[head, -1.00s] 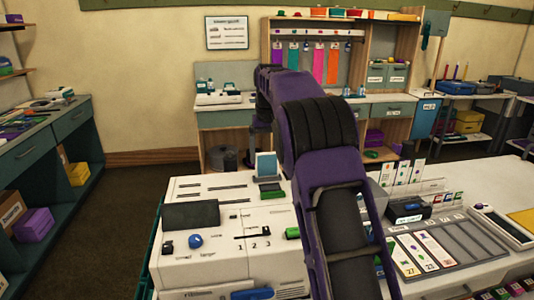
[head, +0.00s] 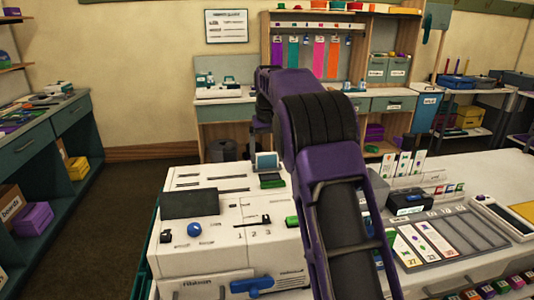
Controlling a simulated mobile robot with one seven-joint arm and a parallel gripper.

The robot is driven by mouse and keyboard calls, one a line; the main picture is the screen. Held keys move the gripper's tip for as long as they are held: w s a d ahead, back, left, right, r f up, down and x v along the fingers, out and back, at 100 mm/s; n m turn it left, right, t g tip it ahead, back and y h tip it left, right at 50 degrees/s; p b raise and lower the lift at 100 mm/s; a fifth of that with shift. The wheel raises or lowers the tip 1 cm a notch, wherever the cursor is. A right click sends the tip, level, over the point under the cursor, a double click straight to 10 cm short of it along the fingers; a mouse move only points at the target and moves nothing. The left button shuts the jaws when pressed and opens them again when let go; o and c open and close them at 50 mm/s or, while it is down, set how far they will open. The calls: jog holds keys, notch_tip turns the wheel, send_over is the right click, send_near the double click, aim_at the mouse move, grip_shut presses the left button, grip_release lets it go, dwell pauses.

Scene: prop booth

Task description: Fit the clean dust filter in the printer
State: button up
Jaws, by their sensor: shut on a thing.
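The printer looks to be the big white machine (head: 210,260) in front of me. Its top has a dark panel (head: 190,205), a blue knob (head: 194,230), a slider marked 1 2 3 (head: 254,222) and several slots. A blue lever (head: 265,284) sits on its front beside a "Ribbon" label.
Right of my arm, a white counter carries a grey tray of numbered cards (head: 450,240), a black box (head: 408,202) and a framed pad (head: 505,216). Shelving (head: 55,150) stands at left, a wooden desk (head: 230,115) behind. Dark floor lies open left of the printer.

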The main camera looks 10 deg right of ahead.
jog(key=shift+f, duration=0.35)
jog(key=o, duration=0.5)
jog(key=s+r+p, duration=0.1)
jog(key=r, duration=0.4)
jog(key=r+p, duration=0.1)
jog(key=r, duration=0.5)
jog(key=s+r+p, duration=0.1)
jog(key=r, duration=0.5)
jog(key=shift+s+r, duration=0.1)
jog(key=shift+s, duration=0.2)
